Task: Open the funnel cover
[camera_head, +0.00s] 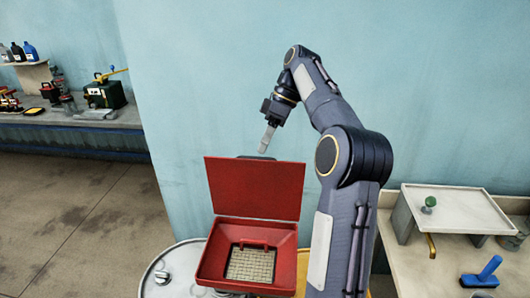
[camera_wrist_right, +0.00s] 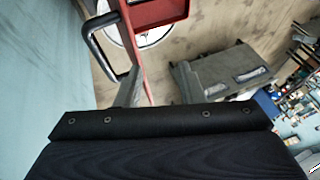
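The red funnel (camera_head: 212,262) sits on top of a pale drum, with a grid and a red bar inside. Its red cover (camera_head: 254,190) stands raised, nearly upright, at the funnel's back edge. The cover's dark handle (camera_head: 257,157) shows just past its top edge, and in the right wrist view the black handle (camera_wrist_right: 97,42) curves out from the cover. My right gripper (camera_head: 265,142) is just above the cover's top edge, near the handle; contact cannot be told. A grey finger shows beside the handle in the wrist view; the finger gap is unclear. My left gripper is out of view.
The pale drum top (camera_head: 152,282) has a metal cap (camera_head: 162,277). A blue wall stands close behind. At right, a bench holds a pale tray (camera_head: 455,208) with a green knob and a blue tool (camera_head: 483,273). A workbench (camera_head: 60,125) stands far left beyond open floor.

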